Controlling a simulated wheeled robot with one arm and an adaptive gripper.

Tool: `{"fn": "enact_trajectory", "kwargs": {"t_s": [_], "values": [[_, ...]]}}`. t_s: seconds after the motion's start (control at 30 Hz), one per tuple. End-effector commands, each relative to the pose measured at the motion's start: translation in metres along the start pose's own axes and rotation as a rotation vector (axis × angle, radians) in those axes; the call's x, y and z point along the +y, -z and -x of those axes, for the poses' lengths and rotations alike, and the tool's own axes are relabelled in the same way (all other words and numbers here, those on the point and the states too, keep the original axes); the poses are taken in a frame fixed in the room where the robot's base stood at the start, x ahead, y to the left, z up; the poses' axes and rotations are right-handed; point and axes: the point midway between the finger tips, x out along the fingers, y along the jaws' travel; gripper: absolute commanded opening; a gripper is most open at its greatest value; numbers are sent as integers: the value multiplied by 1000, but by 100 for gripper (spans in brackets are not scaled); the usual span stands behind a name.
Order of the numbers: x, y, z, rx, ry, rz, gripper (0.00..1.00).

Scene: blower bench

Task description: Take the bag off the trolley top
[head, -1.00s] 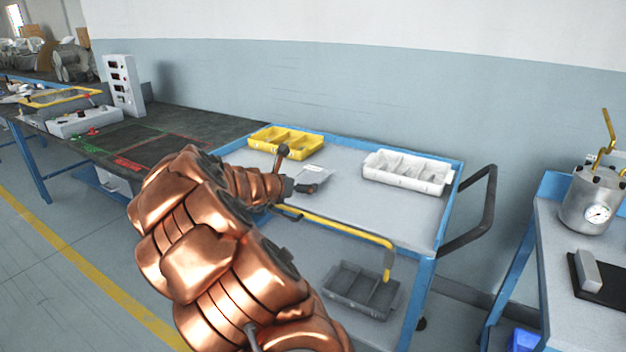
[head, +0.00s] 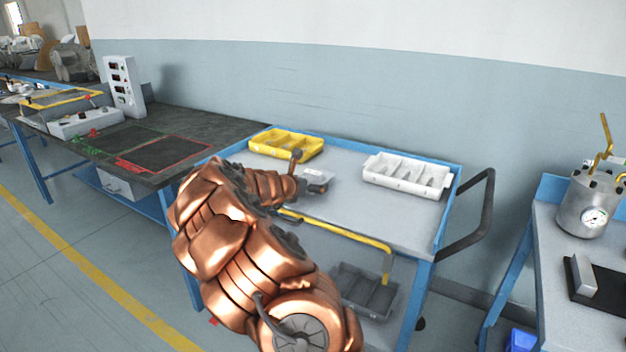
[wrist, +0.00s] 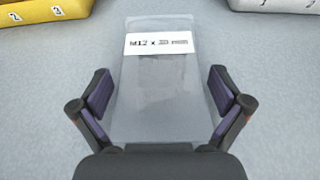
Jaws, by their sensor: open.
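The bag (wrist: 160,85) is a clear flat packet with a white label reading M12 and further blurred print. It lies on the trolley top (wrist: 265,60). In the wrist view my gripper (wrist: 160,92) is open, with one finger on each side of the bag and a gap to it on both sides. In the head view my gripper (head: 314,188) is low over the trolley top (head: 385,215), and only part of the bag (head: 318,175) shows beyond it.
A yellow divided bin (head: 287,144) and a white divided bin (head: 407,176) stand at the back of the trolley top. A yellow bar (head: 345,238) runs along its front edge. A grey tray (head: 365,289) sits on the lower shelf. A dark workbench (head: 200,122) adjoins on the left.

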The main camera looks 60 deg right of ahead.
Motion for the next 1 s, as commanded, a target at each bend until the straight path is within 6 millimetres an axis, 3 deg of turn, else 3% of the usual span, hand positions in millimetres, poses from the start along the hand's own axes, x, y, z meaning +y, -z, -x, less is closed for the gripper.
{"fn": "enact_trajectory", "kwargs": {"t_s": [0.27, 0.9, 1.0], "values": [[0, 0, -1, 0, 1, 0, 99], [-1, 2, -2, 3, 1, 0, 32], [-1, 2, -2, 3, 1, 0, 30]]}}
